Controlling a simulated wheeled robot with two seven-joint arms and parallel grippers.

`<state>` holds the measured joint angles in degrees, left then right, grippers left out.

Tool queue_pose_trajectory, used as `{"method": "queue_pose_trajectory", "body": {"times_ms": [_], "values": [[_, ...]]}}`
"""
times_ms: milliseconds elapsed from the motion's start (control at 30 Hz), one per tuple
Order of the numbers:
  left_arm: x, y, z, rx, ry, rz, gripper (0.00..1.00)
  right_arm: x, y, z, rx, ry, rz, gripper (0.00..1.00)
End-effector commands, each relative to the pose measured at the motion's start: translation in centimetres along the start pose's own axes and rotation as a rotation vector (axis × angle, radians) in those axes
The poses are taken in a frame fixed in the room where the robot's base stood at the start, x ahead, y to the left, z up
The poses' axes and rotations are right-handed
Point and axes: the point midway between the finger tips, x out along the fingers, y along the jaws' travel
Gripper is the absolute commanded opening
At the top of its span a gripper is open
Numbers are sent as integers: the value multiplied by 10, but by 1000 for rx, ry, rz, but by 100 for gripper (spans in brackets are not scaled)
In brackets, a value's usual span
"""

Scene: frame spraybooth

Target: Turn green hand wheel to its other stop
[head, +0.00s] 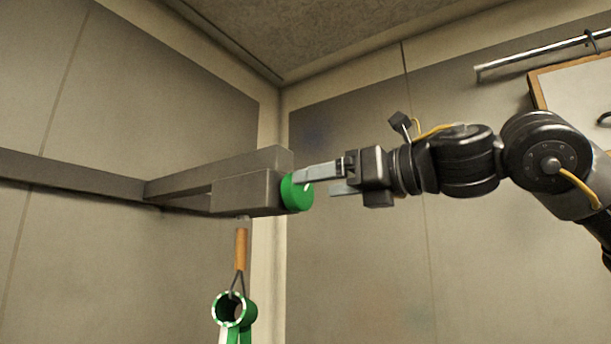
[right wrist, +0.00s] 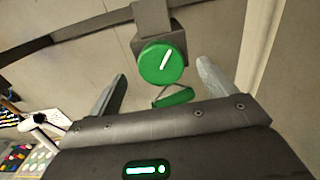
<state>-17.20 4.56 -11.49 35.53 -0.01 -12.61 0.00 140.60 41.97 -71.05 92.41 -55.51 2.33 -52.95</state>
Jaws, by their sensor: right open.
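The green hand wheel (head: 296,193) is a round knob on the end of a grey box arm that comes out from the left wall. In the right wrist view the wheel (right wrist: 162,63) faces me, with a white mark slanting up to the right. My right gripper (head: 320,182) is open, its fingers pointing left toward the wheel. In the right wrist view the wheel shows between and beyond the two fingertips (right wrist: 162,70). Whether a finger touches the wheel cannot be told. My left gripper is not in view.
The grey bracket arm (head: 245,192) spans from the left wall. Below it hangs a wooden-handled hook (head: 241,249) with a green and white ring (head: 230,309). A metal rail (head: 535,56) and a framed board (head: 580,88) are on the right wall.

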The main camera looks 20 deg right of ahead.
Motion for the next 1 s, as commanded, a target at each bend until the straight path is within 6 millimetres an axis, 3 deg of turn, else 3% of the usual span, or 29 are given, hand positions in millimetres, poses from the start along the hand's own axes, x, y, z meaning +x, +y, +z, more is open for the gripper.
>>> {"method": "queue_pose_trajectory", "body": {"times_ms": [233, 633, 1000], "values": [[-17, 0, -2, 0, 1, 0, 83, 33, 0, 2, 1, -1, 0, 83], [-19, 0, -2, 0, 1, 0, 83, 41, 0, 0, 1, -2, 0, 83], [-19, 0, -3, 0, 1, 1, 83, 43, 3, 0, 0, -1, 1, 39]]}}
